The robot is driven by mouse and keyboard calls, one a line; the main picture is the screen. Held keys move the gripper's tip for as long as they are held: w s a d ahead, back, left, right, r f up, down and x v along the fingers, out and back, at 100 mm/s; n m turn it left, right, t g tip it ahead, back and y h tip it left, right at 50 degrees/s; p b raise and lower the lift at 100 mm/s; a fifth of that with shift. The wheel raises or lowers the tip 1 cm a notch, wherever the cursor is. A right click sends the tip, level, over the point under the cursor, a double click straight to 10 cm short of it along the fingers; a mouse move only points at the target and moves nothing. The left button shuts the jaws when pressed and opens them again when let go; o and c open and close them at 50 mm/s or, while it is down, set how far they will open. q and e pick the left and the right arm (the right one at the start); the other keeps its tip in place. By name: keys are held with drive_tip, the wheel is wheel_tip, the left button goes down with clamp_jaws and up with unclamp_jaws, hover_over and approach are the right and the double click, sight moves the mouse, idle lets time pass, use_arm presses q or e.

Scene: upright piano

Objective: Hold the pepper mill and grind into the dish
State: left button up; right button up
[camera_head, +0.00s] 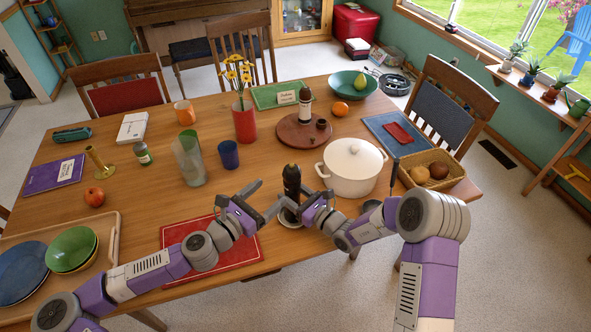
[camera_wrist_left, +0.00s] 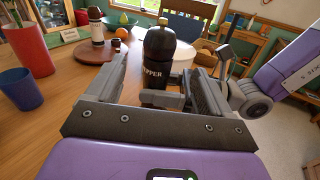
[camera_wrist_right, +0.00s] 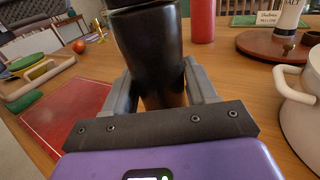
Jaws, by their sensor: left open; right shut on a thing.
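The black pepper mill (camera_head: 291,180) stands upright near the front edge of the table. Its "PEPPER" lettering and rounded top show in the left wrist view (camera_wrist_left: 158,60). My right gripper (camera_head: 301,205) is shut on the mill's body, which fills the middle of the right wrist view (camera_wrist_right: 152,50). My left gripper (camera_head: 270,197) is open, its two fingers on either side of the mill in its own view, apart from it as far as I can tell.
A white lidded pot (camera_head: 352,168) stands close to the right of the mill. A red placemat (camera_head: 240,247) lies under my left forearm. A blue cup (camera_head: 229,155), clear glass (camera_head: 188,162) and red vase (camera_head: 244,122) stand behind. A bread basket (camera_head: 433,171) is at right.

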sight(296, 170)
use_arm(q)
drive_tip(key=x, duration=1.2)
drive_tip(key=shift+s+r, duration=0.1)
drive_tip(key=shift+r, duration=0.05)
drive_tip(key=c, duration=1)
